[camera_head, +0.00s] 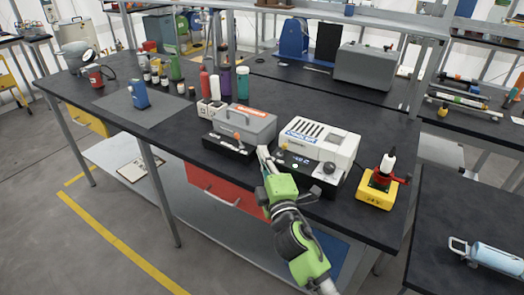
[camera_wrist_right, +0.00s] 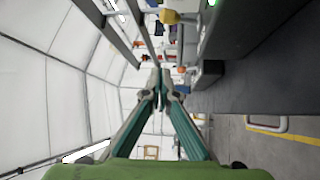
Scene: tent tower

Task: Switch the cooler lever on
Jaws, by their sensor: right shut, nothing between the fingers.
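The cooler (camera_head: 327,142) is a white box with a vented top, blue lettering and a black front panel with a lit display and a dark knob. It stands on the black workbench near its front edge. My right gripper (camera_head: 263,151) comes up from the bottom of the head view, with its fingertips at the left front corner of the cooler. I cannot tell whether they touch it. Its fingers are shut and empty, also in the right wrist view (camera_wrist_right: 160,85). My left gripper is not in view.
A grey box (camera_head: 246,123) with a black front unit (camera_head: 228,146) stands close to the left of the gripper. A yellow device (camera_head: 376,192) with a red part stands right of the cooler. Bottles (camera_head: 242,84) stand behind.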

